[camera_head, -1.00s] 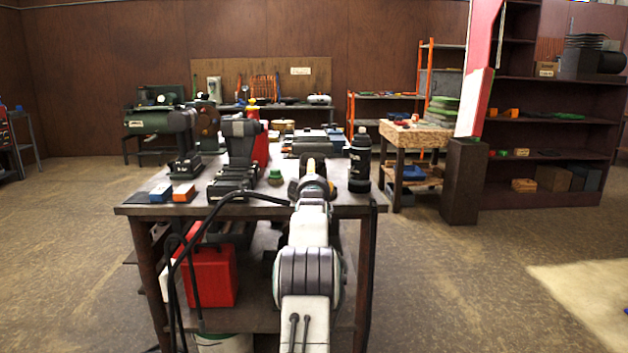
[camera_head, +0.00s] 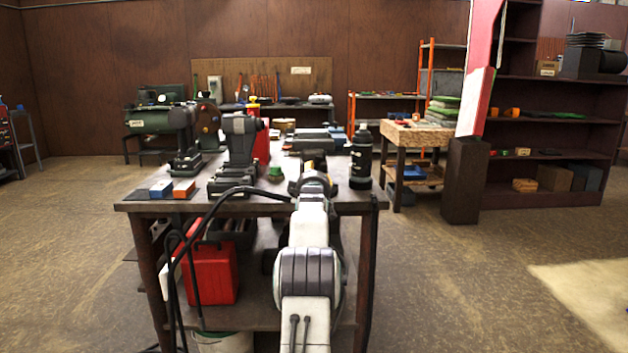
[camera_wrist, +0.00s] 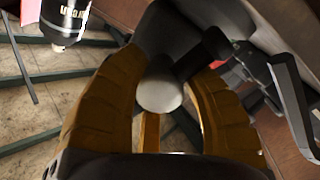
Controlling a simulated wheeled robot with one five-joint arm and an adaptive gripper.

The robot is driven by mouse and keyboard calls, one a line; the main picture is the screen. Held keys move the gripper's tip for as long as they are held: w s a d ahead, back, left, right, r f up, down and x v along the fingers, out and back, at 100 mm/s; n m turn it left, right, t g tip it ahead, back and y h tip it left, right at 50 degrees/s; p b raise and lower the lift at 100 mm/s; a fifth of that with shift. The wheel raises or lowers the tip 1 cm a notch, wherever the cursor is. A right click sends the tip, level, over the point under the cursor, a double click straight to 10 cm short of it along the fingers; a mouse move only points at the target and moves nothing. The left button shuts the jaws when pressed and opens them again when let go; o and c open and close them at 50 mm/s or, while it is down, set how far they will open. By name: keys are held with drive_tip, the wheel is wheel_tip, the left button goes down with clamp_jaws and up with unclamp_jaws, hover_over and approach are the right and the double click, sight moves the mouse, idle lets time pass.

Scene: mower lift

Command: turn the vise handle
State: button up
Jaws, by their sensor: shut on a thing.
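In the wrist view, my gripper (camera_wrist: 165,76) has its two yellow-orange fingers around the vise handle (camera_wrist: 160,92). The handle's pale rounded end sits between the fingers and points toward the camera. A dark grey body, which seems to be part of the vise (camera_wrist: 180,35), lies just beyond the handle. In the head view, my gripper (camera_head: 314,158) is over the right part of the workbench (camera_head: 150,207), left of a black bottle. My own arm hides the handle there, and I cannot make out its angle.
The black bottle (camera_head: 361,160) stands close to the right of my gripper; it also shows in the wrist view (camera_wrist: 66,18). A grey machine (camera_head: 240,150) and a small green object (camera_head: 275,173) stand to the left. A red can (camera_head: 211,272) is on the lower shelf. Floor at right is open.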

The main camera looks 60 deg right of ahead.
drive_tip(key=shift+s+r, duration=0.1)
drive_tip(key=shift+r, duration=0.05)
drive_tip(key=o, duration=1.3)
drive_tip(key=shift+o, duration=0.2)
drive_tip(key=shift+a, duration=0.1)
drive_tip(key=v, duration=1.1)
drive_tip(key=shift+s+a, duration=0.25)
drive_tip(key=shift+a, duration=0.1)
